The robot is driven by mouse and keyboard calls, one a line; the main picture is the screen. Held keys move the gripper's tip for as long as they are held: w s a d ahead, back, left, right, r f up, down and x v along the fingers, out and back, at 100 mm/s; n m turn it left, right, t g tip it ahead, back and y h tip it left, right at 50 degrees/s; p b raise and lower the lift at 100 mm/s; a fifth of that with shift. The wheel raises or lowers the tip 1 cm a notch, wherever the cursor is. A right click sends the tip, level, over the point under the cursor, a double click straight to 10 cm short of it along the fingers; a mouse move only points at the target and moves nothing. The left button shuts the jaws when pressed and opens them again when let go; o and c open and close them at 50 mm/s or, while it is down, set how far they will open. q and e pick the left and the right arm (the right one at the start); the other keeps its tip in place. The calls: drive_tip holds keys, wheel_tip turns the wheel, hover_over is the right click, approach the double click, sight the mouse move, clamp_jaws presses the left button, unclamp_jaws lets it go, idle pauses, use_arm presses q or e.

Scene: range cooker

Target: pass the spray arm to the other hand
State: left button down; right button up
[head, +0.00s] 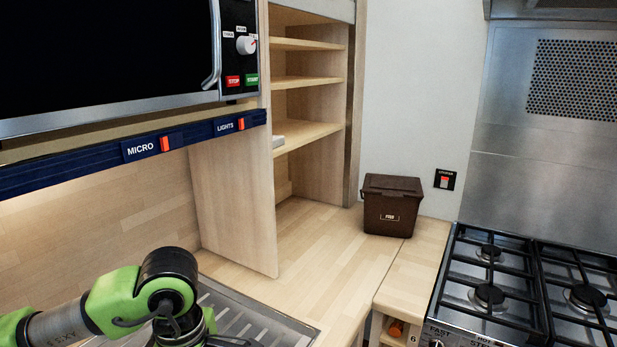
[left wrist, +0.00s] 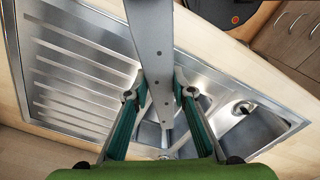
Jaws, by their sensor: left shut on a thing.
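The spray arm (left wrist: 152,50) is a long grey bar with small holes. In the left wrist view it runs from the top edge down between the fingers of my left gripper (left wrist: 160,95), which is shut on it. Its upper end is cut off by the frame. In the head view my left arm comes in at the lower left, and its gripper and the spray arm are below the frame. My right gripper shows in neither view.
A steel sink with a ribbed drainboard (left wrist: 75,75) lies below the gripper, its basins (left wrist: 245,125) to the right. The wooden counter (head: 320,245) is mostly clear. A brown bin (head: 391,207) stands at the back, beside the gas hob (head: 490,272). A microwave (head: 110,60) overhangs the left.

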use_arm(q)
drive_tip(key=m, duration=0.2)
drive_tip(key=s+m, duration=0.1)
drive_tip(key=m, duration=0.2)
drive_tip(key=shift+s+a+f+m, duration=0.15)
drive_tip(key=shift+a+f+m, duration=0.15)
drive_tip(key=shift+a+f, duration=0.1)
drive_tip(key=s+m, duration=0.1)
drive_tip(key=m, duration=0.3)
drive_tip(key=s+a+m, duration=0.1)
drive_tip(key=m, duration=0.3)
drive_tip(key=s+f+m, duration=0.1)
drive_tip(key=m, duration=0.3)
drive_tip(key=shift+a+f+b, duration=0.1)
drive_tip(key=shift+a+b, duration=0.2)
drive_tip(key=shift+b, duration=0.05)
